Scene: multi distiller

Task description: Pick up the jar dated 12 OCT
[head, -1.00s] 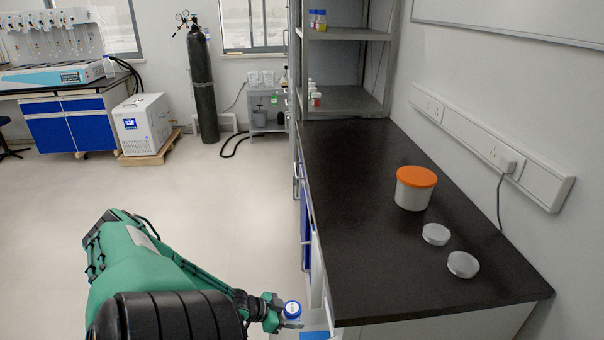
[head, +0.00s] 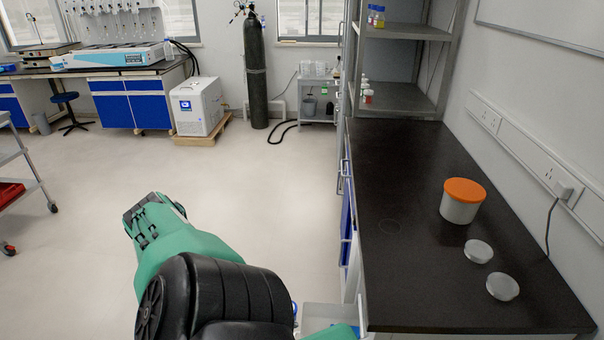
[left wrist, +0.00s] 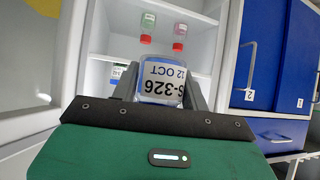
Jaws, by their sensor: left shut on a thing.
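The jar (left wrist: 162,78) fills the middle of the left wrist view. Its white label appears upside down and reads "S-326" and "12 OCT"; its body looks clear. My left gripper (left wrist: 162,92) is shut on it, one grey finger on each side. In the head view my left forearm hides most of the gripper and jar. My right gripper cannot be made out.
Behind the jar are white shelves with two red-capped bottles (left wrist: 147,28) (left wrist: 179,36) and another labelled container (left wrist: 117,72). Blue cabinet doors (left wrist: 258,55) stand to the right. The black counter (head: 400,270) holds an orange-lidded tub (head: 462,202) and two pale discs (head: 479,251) (head: 503,286).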

